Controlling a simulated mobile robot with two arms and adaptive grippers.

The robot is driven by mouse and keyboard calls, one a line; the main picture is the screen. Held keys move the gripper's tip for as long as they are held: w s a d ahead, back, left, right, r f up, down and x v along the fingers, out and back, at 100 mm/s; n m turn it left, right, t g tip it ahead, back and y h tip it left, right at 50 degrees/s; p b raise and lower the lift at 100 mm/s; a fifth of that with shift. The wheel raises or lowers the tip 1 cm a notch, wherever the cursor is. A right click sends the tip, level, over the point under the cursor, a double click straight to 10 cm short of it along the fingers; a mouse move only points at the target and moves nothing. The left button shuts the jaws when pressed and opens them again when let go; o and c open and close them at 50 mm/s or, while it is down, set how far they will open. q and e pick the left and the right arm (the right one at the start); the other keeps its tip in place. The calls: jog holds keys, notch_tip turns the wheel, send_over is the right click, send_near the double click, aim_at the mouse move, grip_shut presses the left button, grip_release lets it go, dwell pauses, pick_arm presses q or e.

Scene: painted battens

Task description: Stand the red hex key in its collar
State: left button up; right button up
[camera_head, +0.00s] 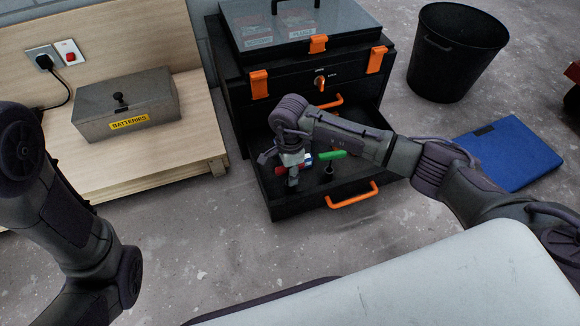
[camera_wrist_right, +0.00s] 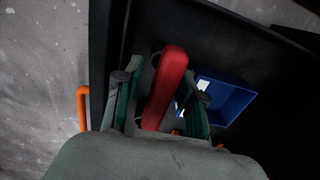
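The red hex key (camera_wrist_right: 166,85) shows in the right wrist view as a thick red bar between the two fingers of my right gripper (camera_wrist_right: 160,98). Narrow gaps show on both sides of it, so the fingers look open around it. In the head view a bit of its red (camera_head: 280,170) shows beside my right gripper (camera_head: 292,176), which is low inside the open drawer. I cannot make out its collar; the gripper and arm cover that part of the drawer. My left gripper is out of view.
The open black drawer (camera_head: 352,185) has an orange handle (camera_head: 352,195). A green-handled piece (camera_head: 326,155) stands close right of the gripper. A blue bin (camera_wrist_right: 226,98) lies beside the red bar. A batteries box (camera_head: 125,105) is on the bench. A black bucket (camera_head: 455,55) stands behind.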

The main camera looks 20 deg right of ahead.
jog(key=shift+f, duration=0.6)
grip_shut()
